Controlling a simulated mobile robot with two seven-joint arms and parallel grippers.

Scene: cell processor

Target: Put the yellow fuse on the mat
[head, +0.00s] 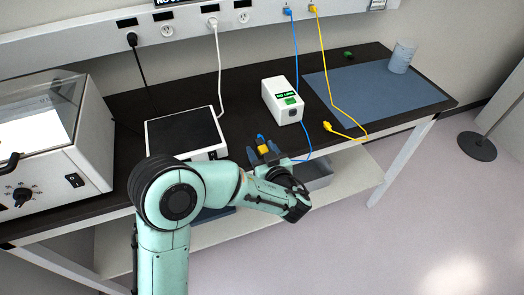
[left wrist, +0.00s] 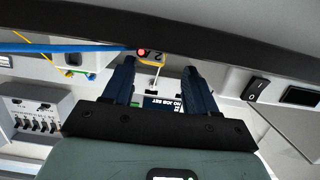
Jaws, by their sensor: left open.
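A small yellow block (head: 264,149), which looks like the yellow fuse, shows at the fingers of my left gripper (head: 266,152) near the table's front edge. My left gripper is open, with its fingers on either side of the block; I cannot tell whether they touch it. In the left wrist view a small yellowish piece with a red spot (left wrist: 152,57) shows beyond and between the open fingers (left wrist: 158,80). The blue-grey mat (head: 375,92) lies flat on the right part of the table, apart from the gripper. My right gripper is out of view.
A white box with a green label (head: 282,100) stands between gripper and mat. A yellow cable (head: 335,95) crosses the mat, its plug at the front. A grey cylinder (head: 402,56) stands on the mat's far right. A black-topped device (head: 185,133) is to the left.

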